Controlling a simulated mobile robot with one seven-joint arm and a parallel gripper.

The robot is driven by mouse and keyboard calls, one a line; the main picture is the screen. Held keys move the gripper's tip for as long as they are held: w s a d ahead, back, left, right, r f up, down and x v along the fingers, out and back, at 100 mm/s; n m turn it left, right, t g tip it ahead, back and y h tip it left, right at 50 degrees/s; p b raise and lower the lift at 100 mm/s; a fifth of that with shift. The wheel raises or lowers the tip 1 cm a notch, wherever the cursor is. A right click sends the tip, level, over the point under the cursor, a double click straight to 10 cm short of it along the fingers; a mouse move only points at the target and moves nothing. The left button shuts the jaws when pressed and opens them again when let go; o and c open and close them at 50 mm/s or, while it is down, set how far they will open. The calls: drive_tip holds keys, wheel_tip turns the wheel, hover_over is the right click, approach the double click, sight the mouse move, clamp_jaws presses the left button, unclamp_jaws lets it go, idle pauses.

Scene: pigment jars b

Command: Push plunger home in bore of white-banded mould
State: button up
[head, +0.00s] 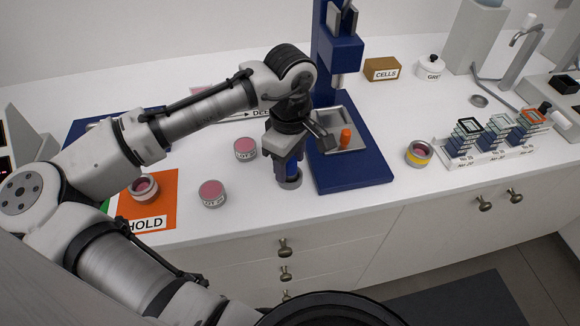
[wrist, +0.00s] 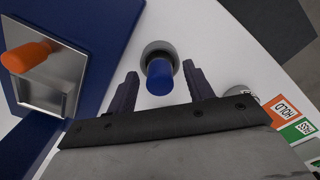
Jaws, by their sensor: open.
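A grey round mould (head: 291,182) stands on the white counter left of the blue press, and also shows in the wrist view (wrist: 148,48). A blue-topped plunger (wrist: 159,80) stands up out of its bore, its top well proud of the rim; it shows partly between my fingers in the head view (head: 293,167). My gripper (head: 289,165) points down over this mould, open, one finger on each side of the plunger with visible gaps in the wrist view. I cannot make out the mould's band colour. Another mould (head: 146,193), with a pale band and pink inside, sits on the orange HOLD card.
The blue press (head: 350,174) stands close right of my gripper, an orange peg (head: 345,138) on its metal tray. Two pink-topped jars (head: 212,194) (head: 245,149) stand to the left. A yellow-banded mould (head: 419,154) and slide racks (head: 490,140) are farther right. The counter's front edge is near.

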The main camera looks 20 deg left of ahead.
drive_tip(key=shift+c, duration=0.3)
clamp_jaws()
drive_tip(key=shift+r, duration=0.15)
